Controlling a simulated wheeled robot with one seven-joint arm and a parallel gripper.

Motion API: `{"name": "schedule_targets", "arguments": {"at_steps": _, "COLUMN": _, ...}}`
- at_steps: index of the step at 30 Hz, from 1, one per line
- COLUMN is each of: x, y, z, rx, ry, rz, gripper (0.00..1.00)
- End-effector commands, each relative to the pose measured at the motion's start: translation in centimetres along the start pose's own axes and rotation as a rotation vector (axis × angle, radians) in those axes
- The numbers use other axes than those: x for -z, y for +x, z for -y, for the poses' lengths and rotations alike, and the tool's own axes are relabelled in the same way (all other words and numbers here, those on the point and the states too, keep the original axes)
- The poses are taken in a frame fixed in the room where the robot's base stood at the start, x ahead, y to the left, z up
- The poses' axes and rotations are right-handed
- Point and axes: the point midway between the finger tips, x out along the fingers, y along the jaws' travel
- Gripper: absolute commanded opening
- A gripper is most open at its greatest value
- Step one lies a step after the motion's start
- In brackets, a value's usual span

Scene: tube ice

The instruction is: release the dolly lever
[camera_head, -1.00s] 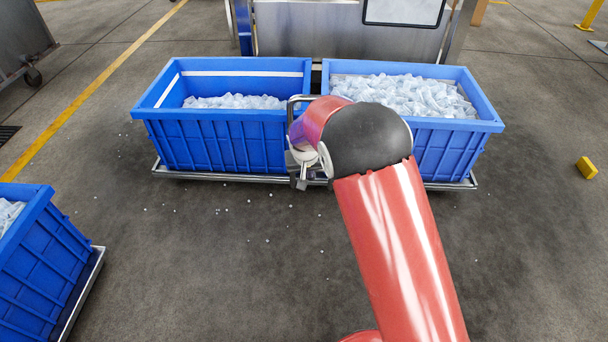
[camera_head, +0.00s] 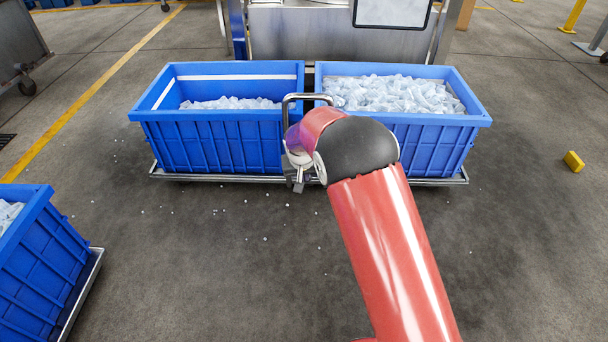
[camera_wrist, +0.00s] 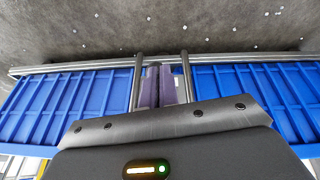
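The dolly (camera_head: 215,178) is a low metal frame under two blue bins, with an upright bent metal handle (camera_head: 291,98) at its front middle. The wrist view shows its rail (camera_wrist: 90,66) and two metal posts (camera_wrist: 187,75) of the handle. My gripper (camera_wrist: 157,82) is between these posts, with a purple finger on each side of a narrow dark bar (camera_wrist: 154,74), which looks like the lever. I cannot tell whether the fingers press on the bar or stand slightly apart. In the head view, my wrist hides most of this area.
The left bin (camera_head: 215,125) and right bin (camera_head: 430,135) hold ice. Another blue bin (camera_head: 40,265) on a frame is at the lower left. A metal machine (camera_head: 300,35) stands behind. A yellow block (camera_head: 573,161) lies on the right floor. The front floor is mostly clear.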

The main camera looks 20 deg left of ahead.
Motion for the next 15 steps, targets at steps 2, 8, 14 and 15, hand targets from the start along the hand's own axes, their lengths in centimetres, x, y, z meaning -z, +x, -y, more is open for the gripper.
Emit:
{"name": "schedule_targets", "arguments": {"at_steps": 2, "x": -1.2, "y": 1.0, "z": 0.1, "rx": -0.004, "ry": -0.002, "rz": 0.029, "gripper": 0.00}}
{"name": "schedule_targets", "arguments": {"at_steps": 8, "x": -0.9, "y": -1.3, "z": 0.1, "rx": -0.003, "ry": -0.002, "rz": 0.021, "gripper": 0.00}}
{"name": "schedule_targets", "arguments": {"at_steps": 14, "x": -0.3, "y": -5.2, "z": 0.0, "rx": -0.001, "ry": -0.001, "rz": 0.006, "gripper": 0.00}}
{"name": "schedule_targets", "arguments": {"at_steps": 15, "x": -0.3, "y": -5.9, "z": 0.0, "rx": 0.000, "ry": -0.001, "rz": 0.005, "gripper": 0.00}}
